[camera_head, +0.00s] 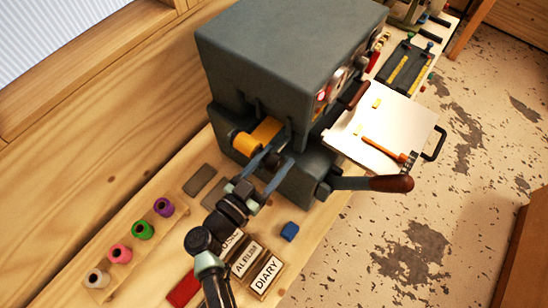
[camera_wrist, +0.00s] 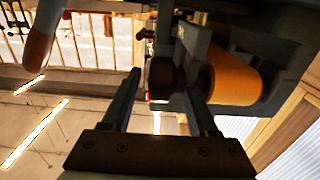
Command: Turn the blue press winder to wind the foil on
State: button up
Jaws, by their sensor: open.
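The grey press (camera_head: 290,60) stands on the wooden bench with an orange foil roll (camera_head: 266,130) at its near side. The roll also shows in the wrist view (camera_wrist: 235,82), to the right of my fingers. A dark round knob (camera_wrist: 163,78), likely the winder, sits beside the roll; it looks black rather than blue here. My gripper (camera_head: 279,155) is open, its two fingers pointing at the press. In the wrist view the knob appears between the fingertips (camera_wrist: 162,88). I cannot tell whether either finger touches it.
A lever with a brown handle (camera_head: 390,183) juts right from the press, below a white plate (camera_head: 375,130). Purple (camera_head: 164,207), green (camera_head: 143,230), pink (camera_head: 120,253) and pale (camera_head: 97,278) spools line the bench left.

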grip_shut()
jog(key=shift+r+p, duration=0.2)
jog(key=shift+p, duration=0.2)
